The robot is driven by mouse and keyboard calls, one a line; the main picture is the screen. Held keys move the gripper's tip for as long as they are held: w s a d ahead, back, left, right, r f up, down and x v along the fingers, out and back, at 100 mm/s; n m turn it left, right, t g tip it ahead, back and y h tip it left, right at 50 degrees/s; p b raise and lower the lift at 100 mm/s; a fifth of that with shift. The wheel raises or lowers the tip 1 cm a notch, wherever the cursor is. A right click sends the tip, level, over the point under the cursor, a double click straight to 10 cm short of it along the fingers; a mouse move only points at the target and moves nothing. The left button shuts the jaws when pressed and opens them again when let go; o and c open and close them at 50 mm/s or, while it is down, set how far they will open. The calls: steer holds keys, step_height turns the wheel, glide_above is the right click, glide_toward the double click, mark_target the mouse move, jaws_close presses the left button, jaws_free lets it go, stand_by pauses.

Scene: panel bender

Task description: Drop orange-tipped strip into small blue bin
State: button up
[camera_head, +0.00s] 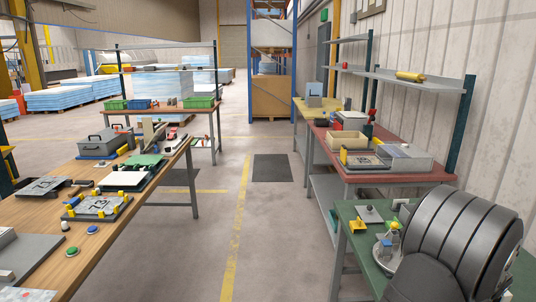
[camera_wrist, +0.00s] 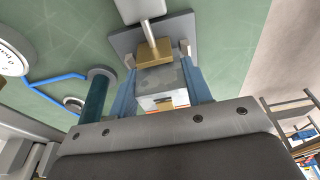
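My gripper (camera_wrist: 157,62) shows in the wrist view as two blue-grey fingers, spread apart, reaching over a green surface. A grey block with a pale end and a thin orange-red edge (camera_wrist: 165,103) lies between them. I cannot tell whether this is the orange-tipped strip, or whether the fingers press on it. A brass-coloured block (camera_wrist: 153,53) shows by the fingertips. In the head view, a small blue container (camera_head: 139,104) stands between green bins on the far left table. I cannot tell whether it is the small blue bin. The strip is not clearly visible there.
The green table (camera_head: 352,207) at right holds a grey plate with a knob (camera_head: 370,214) and a yellow piece (camera_head: 357,227). A round white dial (camera_wrist: 10,60) is left in the wrist view. The wooden table (camera_head: 120,215) is crowded. The aisle (camera_head: 205,245) is clear.

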steer(key=shift+r, duration=0.25)
stand_by(0.4)
steer(key=shift+r, duration=0.75)
steer(key=shift+r, duration=2.75)
steer(key=shift+s, duration=0.1)
